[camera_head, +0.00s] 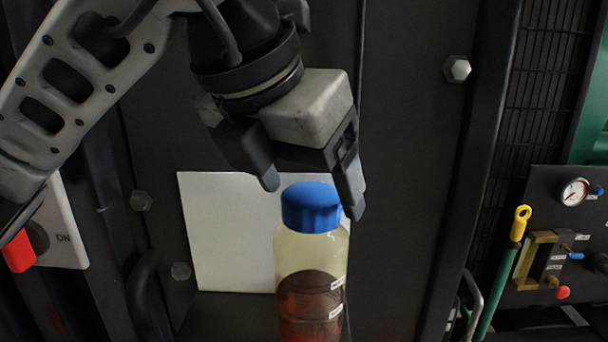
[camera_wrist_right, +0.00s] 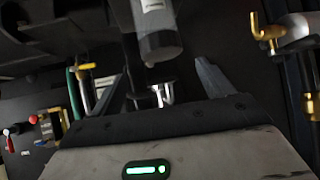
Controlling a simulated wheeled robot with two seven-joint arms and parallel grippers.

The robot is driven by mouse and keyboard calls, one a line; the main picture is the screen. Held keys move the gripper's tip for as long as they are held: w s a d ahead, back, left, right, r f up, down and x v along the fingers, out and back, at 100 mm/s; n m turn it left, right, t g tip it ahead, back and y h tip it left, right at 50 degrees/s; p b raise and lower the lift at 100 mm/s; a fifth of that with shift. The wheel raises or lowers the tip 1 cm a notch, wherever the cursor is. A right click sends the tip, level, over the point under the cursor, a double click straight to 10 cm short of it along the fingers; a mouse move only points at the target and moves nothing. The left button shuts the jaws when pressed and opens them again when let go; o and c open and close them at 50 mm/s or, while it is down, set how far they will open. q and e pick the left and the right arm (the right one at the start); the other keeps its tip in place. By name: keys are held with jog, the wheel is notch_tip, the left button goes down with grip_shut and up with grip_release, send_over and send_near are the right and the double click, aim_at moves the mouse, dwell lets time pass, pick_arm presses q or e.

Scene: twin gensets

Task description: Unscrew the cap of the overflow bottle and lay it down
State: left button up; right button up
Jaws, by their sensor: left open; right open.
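The overflow bottle (camera_head: 312,262) stands upright in the head view, translucent, with dark red liquid in its lower part and small white labels on its side. Its blue cap (camera_head: 311,207) sits on top of the bottle. My left gripper (camera_head: 313,197) is open, with its fingers pointing down at the cap. One fingertip shows at the cap's upper left and the other at its right edge; I cannot tell whether they touch it. My right gripper (camera_wrist_right: 160,85) shows only in the right wrist view, open, with nothing seen between its fingers.
A white plate (camera_head: 222,235) is behind the bottle. At right in the head view are a yellow-handled dipstick (camera_head: 521,222), a gauge (camera_head: 574,192) and a red knob (camera_head: 562,292). A red switch handle (camera_head: 18,252) is at left. A grey cylinder (camera_wrist_right: 158,35) hangs ahead of the right gripper.

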pick_arm(q)
jog(key=shift+f, duration=0.1)
pick_arm(e)
jog(key=shift+w, duration=0.1)
pick_arm(q)
jog(key=c, duration=1.1)
jog(key=shift+o, duration=0.2)
jog(key=shift+d+f+n+t+y+b, duration=0.15)
jog(key=shift+n+y+b, duration=0.15)
jog(key=shift+n+b, duration=0.25)
jog(key=shift+d+n+t+y+b, duration=0.15)
jog(key=shift+n+y+b, duration=0.2)
jog(key=shift+n, duration=0.2)
jog(key=shift+n+y+b, duration=0.25)
jog(key=shift+n+b, duration=0.1)
jog(key=shift+n, duration=0.35)
jog(key=shift+r+n, duration=0.3)
jog(key=shift+n, duration=0.2)
pick_arm(e)
jog(key=shift+w+f, duration=0.1)
jog(key=shift+f, duration=0.6)
pick_arm(q)
jog(key=shift+y, duration=0.3)
